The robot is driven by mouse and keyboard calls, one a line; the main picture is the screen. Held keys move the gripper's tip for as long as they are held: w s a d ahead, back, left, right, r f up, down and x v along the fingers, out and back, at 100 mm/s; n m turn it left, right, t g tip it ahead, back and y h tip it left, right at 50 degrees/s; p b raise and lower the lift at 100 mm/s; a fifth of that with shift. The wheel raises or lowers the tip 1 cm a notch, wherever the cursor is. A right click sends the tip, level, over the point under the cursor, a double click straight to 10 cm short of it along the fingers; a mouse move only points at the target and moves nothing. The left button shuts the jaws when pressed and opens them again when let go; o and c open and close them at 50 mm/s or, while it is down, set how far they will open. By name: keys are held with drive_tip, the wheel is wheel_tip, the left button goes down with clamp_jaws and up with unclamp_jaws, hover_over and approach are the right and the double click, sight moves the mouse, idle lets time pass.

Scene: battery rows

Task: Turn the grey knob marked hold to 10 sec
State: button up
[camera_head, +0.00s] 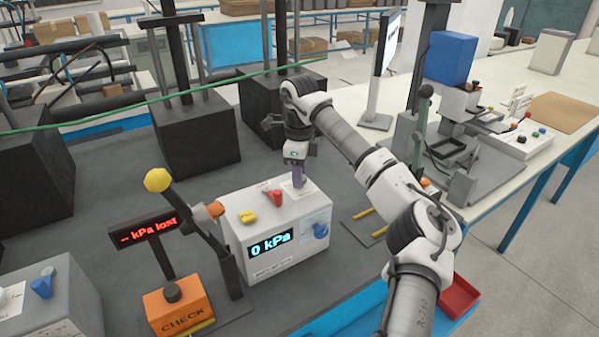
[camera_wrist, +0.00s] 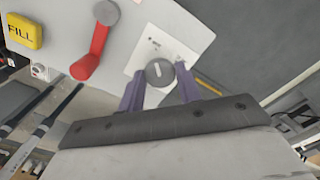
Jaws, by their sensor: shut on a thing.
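The grey knob (camera_wrist: 159,72) is round with a pale pointer line. It sits on a white plate (camera_wrist: 146,47) on the top panel of the white box (camera_head: 281,226), and the plate's print is too small to read. My gripper (camera_wrist: 160,88) has its purple fingers around the knob, one on each side, and is shut on it. In the head view my gripper (camera_head: 298,179) points down at the back right of the box top and hides the knob. Which mark the pointer meets cannot be told.
A red lever (camera_wrist: 93,52) and a yellow FILL button (camera_wrist: 24,31) are beside the knob on the same panel. The box front reads 0 kPa. A yellow-balled lever (camera_head: 158,180) and an orange CHECK box (camera_head: 177,306) stand left. A red tray (camera_head: 459,298) lies at right.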

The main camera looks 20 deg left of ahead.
drive_tip(key=m+b, duration=0.1)
drive_tip(key=m, duration=0.3)
drive_tip(key=shift+m, duration=0.4)
drive_tip(key=m+b, duration=0.1)
drive_tip(key=m, duration=0.3)
drive_tip(key=shift+m+b, duration=0.3)
drive_tip(key=shift+b, duration=0.1)
drive_tip(key=m+b, duration=0.1)
drive_tip(key=m, duration=0.3)
drive_tip(key=shift+m+b, duration=0.55)
drive_tip(key=shift+m, duration=1.75)
drive_tip(key=o, duration=1)
